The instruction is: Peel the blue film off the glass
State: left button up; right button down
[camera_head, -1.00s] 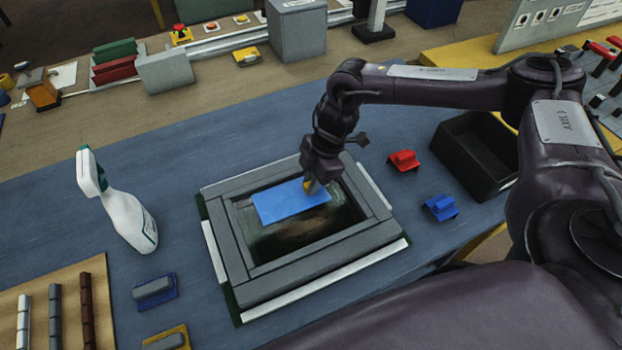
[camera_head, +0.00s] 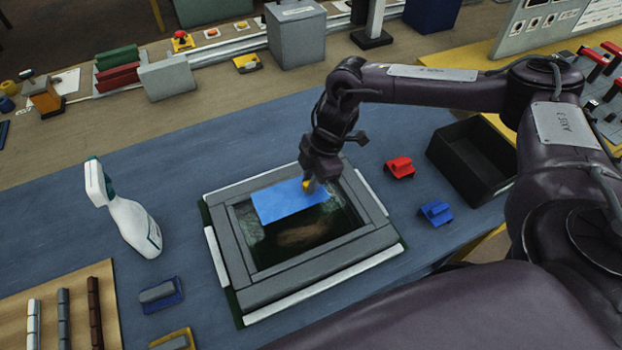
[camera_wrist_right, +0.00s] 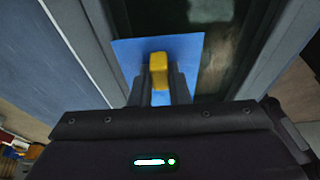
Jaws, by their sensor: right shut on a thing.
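The blue film (camera_head: 288,202) is a flat blue rectangle over the upper part of the dark glass (camera_head: 305,236), inside a grey frame (camera_head: 240,266). My right gripper (camera_head: 308,186) is at the film's upper right corner and is shut on a small yellow tab (camera_wrist_right: 159,70). The film (camera_wrist_right: 190,48) spreads out behind the tab in the right wrist view. Whether the film is lifted from the glass at any edge is hard to tell. The lower part of the glass is bare. My left gripper is not in view.
A red block (camera_head: 400,167), a blue block (camera_head: 436,213) and a black open bin (camera_head: 475,160) are to the right. A grey-and-blue piece (camera_head: 160,294) lies at the front left.

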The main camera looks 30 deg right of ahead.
jog(key=shift+r+p, duration=1.55)
jog(key=shift+r, duration=0.15)
jog(key=shift+a, duration=0.1)
